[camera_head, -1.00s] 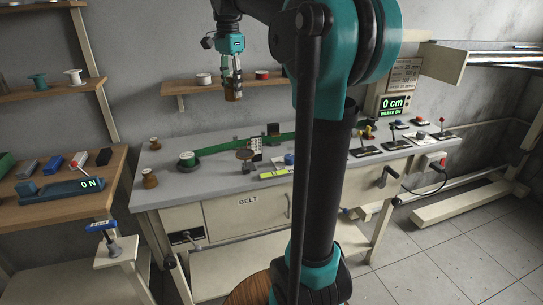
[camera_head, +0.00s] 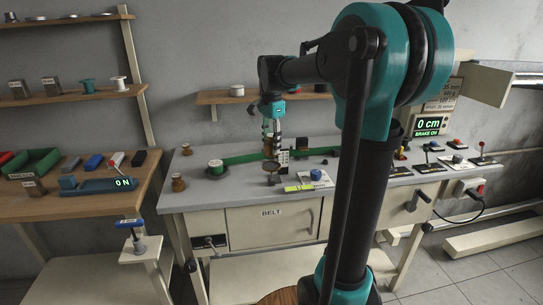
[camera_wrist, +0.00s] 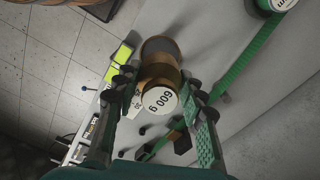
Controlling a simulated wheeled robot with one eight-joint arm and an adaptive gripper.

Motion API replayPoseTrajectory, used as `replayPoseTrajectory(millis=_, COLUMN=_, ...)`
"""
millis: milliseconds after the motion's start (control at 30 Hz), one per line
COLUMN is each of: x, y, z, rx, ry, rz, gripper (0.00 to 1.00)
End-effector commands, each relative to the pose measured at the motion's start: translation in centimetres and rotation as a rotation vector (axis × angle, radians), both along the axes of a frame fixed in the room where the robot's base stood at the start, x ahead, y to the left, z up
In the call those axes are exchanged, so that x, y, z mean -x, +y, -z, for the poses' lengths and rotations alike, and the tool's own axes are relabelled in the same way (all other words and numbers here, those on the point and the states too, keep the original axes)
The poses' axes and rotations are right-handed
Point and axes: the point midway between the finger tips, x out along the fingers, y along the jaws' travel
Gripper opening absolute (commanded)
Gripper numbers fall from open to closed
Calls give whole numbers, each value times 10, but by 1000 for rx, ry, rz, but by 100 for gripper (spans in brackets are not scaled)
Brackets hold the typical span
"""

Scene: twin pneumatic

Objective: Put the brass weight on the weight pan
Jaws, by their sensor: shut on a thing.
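The brass weight, with a white "600 g" label (camera_wrist: 160,99) on its top, is between the fingers of my gripper (camera_wrist: 165,97) in the wrist view. My gripper (camera_head: 271,137) is shut on it and points down over the grey bench in the head view. The weight pan (camera_head: 272,166) is a small brown round plate on a stand, just below my gripper. In the wrist view the pan (camera_wrist: 161,46) shows partly behind the weight. I cannot tell whether the weight touches the pan.
A green belt (camera_head: 240,158) with a green-and-white spool (camera_head: 216,167) runs along the bench. Brass weights (camera_head: 178,182) stand at its left end. A side table (camera_head: 95,205) stands left.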

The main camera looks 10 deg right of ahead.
Motion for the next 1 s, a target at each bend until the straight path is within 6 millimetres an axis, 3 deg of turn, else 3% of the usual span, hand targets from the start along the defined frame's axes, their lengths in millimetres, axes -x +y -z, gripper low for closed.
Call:
replayPoseTrajectory(millis=233, x=0, y=0, z=14, rx=0, ry=0, rz=0, gripper=0)
replayPoseTrajectory(millis=500, x=0, y=0, z=45, rx=0, ry=0, rz=0, gripper=0)
replayPoseTrajectory(millis=867, x=0, y=0, z=48, rx=0, ry=0, rz=0, gripper=0)
replayPoseTrajectory(millis=900, x=0, y=0, z=48, rx=0, ry=0, rz=0, gripper=44)
replayPoseTrajectory(millis=1000, x=0, y=0, z=48, rx=0, ry=0, rz=0, gripper=56)
